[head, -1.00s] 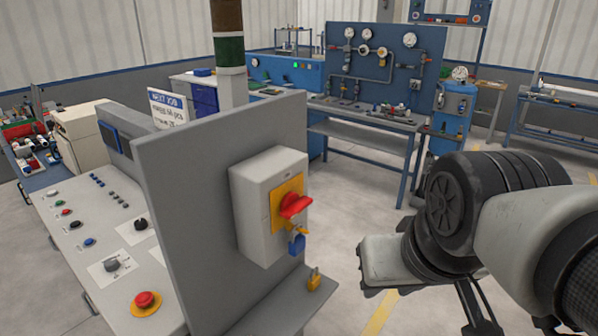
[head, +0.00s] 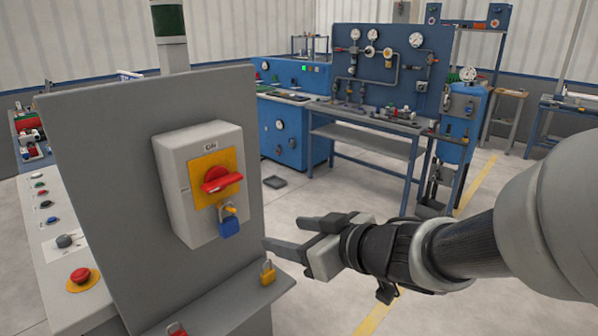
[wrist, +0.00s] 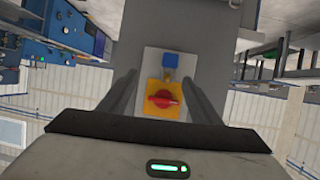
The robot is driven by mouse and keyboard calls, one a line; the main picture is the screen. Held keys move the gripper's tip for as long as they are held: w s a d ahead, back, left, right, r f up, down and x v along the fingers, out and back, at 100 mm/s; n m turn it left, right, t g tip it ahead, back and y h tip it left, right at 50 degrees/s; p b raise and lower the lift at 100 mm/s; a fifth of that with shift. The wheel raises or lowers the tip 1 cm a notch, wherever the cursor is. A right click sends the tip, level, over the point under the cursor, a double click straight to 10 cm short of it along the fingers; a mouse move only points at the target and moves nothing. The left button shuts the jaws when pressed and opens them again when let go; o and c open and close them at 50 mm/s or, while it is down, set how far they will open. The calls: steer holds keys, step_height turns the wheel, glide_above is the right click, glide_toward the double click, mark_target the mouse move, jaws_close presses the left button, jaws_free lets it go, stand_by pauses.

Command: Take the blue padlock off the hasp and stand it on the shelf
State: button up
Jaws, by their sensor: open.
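The blue padlock (head: 229,227) hangs from the yellow hasp (head: 230,209) under the red rotary switch (head: 219,179) on a grey switch box (head: 180,190). The shelf (head: 215,295) juts from the panel below the box. My gripper (head: 285,237) is open and empty, to the right of the padlock and apart from it, with its fingers pointing left toward the panel. In the wrist view the blue padlock (wrist: 171,61) and the red switch (wrist: 163,99) appear upside down between my two fingers.
A yellow padlock (head: 267,273) stands on the shelf near its right end, below my gripper. A red padlock (head: 176,329) is partly visible at the shelf's left, cut by the frame edge. The shelf between them is bare. The grey panel (head: 100,190) stands behind.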

steer(key=p, duration=0.3)
glide_toward(232, 230)
steer(key=w+a+f, duration=0.1)
steer(key=w+f, duration=0.1)
steer(key=shift+n+g+y, duration=0.3)
steer(key=shift+y, duration=0.2)
steer(key=shift+r+b+x, duration=0.15)
steer(key=shift+b+x, duration=0.05)
steer(key=shift+x, duration=1.3)
steer(key=shift+r+b+x, duration=0.2)
steer(key=shift+x, duration=1.3)
steer(key=shift+a, duration=0.1)
steer(key=c, duration=1.2)
